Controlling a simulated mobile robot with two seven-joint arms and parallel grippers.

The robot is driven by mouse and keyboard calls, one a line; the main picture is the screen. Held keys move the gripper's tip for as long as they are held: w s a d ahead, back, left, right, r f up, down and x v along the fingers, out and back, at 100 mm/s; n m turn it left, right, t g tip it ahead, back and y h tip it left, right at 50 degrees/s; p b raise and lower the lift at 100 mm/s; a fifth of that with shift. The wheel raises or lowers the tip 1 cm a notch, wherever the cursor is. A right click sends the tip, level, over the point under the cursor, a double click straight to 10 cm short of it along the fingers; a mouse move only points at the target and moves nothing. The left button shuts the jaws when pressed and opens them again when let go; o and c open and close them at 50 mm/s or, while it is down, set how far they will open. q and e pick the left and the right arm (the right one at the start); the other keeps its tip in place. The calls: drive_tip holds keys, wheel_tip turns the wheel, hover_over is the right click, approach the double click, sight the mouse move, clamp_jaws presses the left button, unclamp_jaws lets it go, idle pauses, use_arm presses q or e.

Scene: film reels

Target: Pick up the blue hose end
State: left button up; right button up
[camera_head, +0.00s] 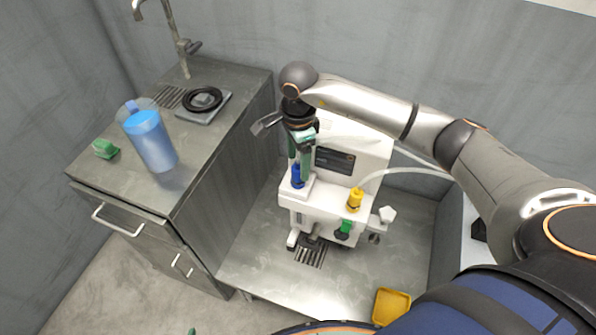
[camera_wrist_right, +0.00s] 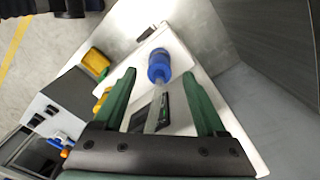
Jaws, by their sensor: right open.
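The blue hose end (camera_head: 298,177) stands upright on a white ledge at the left of the white machine (camera_head: 322,207). My right gripper (camera_head: 301,160) is above it, fingers pointing down and open. In the right wrist view, the blue hose end (camera_wrist_right: 158,64) lies between and just beyond the tips of the green fingers (camera_wrist_right: 160,74), with a gap on both sides. A pale hose runs from it back between the fingers. Only a small green tip (camera_head: 192,331) shows at the bottom edge, perhaps my left gripper; its jaws cannot be seen.
A yellow hose end (camera_head: 355,200) and a green one (camera_head: 343,228) are on the machine's front. A steel counter (camera_head: 215,130) at left holds a blue pitcher (camera_head: 152,143), a green sponge-like block (camera_head: 105,149) and a black ring (camera_head: 203,99). A yellow tray (camera_head: 391,306) lies at front right.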

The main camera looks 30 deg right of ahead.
sight(298, 167)
wheel_tip(298, 167, down, 3)
drive_tip(key=shift+f, duration=0.2)
clamp_jaws()
idle(0.6)
